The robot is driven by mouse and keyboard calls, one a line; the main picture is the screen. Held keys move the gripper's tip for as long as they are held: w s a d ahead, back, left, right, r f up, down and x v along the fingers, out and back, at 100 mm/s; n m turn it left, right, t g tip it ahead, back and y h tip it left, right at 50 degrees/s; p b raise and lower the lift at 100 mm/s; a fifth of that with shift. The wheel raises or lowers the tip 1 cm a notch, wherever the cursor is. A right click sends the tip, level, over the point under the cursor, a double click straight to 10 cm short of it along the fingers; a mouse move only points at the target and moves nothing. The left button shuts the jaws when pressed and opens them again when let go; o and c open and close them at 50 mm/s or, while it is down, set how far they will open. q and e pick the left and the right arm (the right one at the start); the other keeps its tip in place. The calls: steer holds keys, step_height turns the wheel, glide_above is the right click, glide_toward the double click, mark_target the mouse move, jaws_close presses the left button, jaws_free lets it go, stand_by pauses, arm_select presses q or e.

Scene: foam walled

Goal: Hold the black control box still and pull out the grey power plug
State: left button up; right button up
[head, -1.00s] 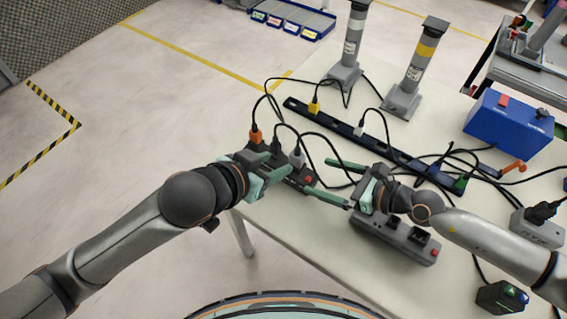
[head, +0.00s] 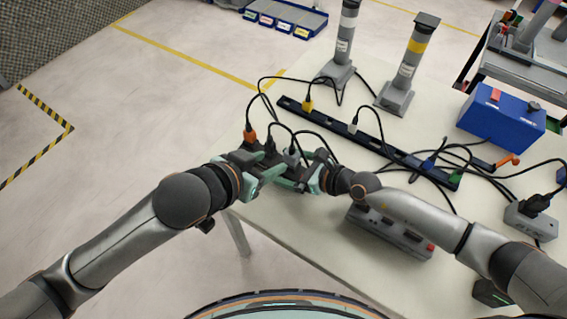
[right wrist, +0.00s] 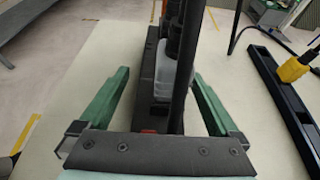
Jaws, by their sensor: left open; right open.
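The black control box (head: 240,156) sits at the table's left edge in the head view, partly hidden by both grippers. An orange plug, a black plug and the grey power plug (head: 292,156) stand in a row on it. My left gripper (head: 274,174) is open at the box's near side; its contact with the box is unclear. My right gripper (head: 302,168) is open at the box's right end, close to the grey plug. In the right wrist view, the grey plug (right wrist: 178,78) and box (right wrist: 149,85) appear between the open fingers, with a dark cable in front.
A long dark power strip (head: 370,143) with several plugs and loose cables lies behind. A grey socket block (head: 388,232) is under my right arm. Two grey posts (head: 408,70) and a blue box (head: 500,120) stand farther back. Black cables arch above the control box.

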jaws_close()
stand_by(0.7)
